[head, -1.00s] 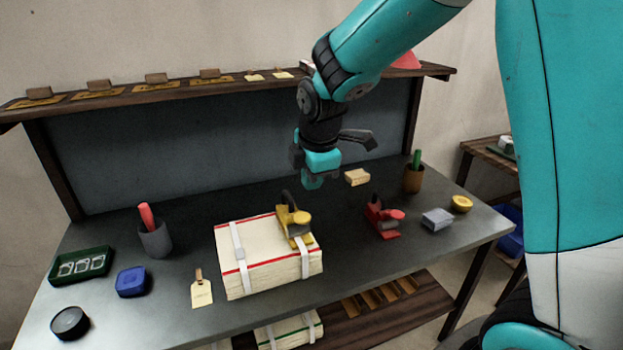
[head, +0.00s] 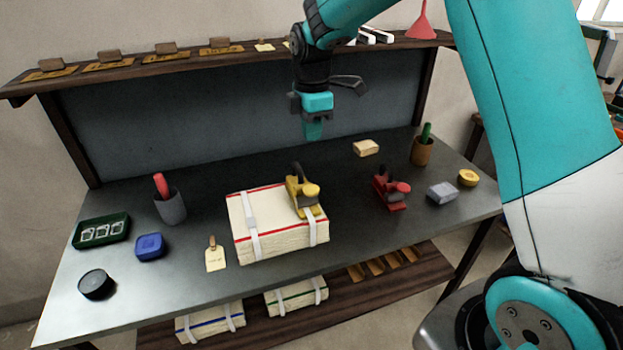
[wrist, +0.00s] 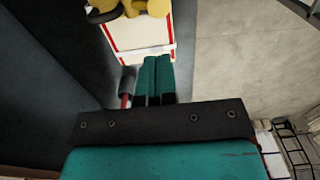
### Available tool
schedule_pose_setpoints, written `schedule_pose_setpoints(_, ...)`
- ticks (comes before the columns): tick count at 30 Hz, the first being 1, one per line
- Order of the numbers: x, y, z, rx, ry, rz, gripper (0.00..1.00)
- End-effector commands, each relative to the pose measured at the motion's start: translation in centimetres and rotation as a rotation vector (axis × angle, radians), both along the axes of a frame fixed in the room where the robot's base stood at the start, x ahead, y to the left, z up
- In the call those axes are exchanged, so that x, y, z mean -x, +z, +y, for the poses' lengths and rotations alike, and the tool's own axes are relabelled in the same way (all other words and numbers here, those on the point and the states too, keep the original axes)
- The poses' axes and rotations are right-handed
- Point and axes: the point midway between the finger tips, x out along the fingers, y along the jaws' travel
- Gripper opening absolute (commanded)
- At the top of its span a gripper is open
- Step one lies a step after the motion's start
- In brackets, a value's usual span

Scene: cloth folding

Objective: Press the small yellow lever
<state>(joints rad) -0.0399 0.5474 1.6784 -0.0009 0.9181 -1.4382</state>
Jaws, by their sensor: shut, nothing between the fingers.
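A yellow clamp-like tool with a small yellow lever (head: 301,192) and a dark loop handle sits on top of a cream folded cloth bundle (head: 270,228) with red edges and white straps. The yellow tool also shows, cut off, at the top of the wrist view (wrist: 158,8), with the bundle (wrist: 140,32) below it. My gripper (head: 313,136) points down with its teal fingers shut and empty. It hangs in the air above and behind the yellow tool, apart from it. The shut fingers (wrist: 156,72) also show in the wrist view.
A similar red tool (head: 390,192) stands right of the bundle, with a grey block (head: 442,193) beyond. A grey cup (head: 170,207), blue box (head: 150,246) and paper tag (head: 215,255) lie left. A shelf (head: 200,55) runs along the back. Bare tabletop lies around the bundle.

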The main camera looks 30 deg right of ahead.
Motion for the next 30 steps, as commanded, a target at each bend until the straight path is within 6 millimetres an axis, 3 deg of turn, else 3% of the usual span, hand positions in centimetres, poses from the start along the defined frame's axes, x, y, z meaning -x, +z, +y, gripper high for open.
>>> schedule_pose_setpoints(8, 0.1, -1.1, 0.0, 0.001, 0.0, 0.003, 0.0)
schedule_pose_setpoints(21, 0.1, -9.8, 0.0, 0.001, 0.0, 0.004, 0.0)
schedule_pose_setpoints(30, 0.0, -13.5, 0.0, 0.0, 0.0, 0.0, 0.0)
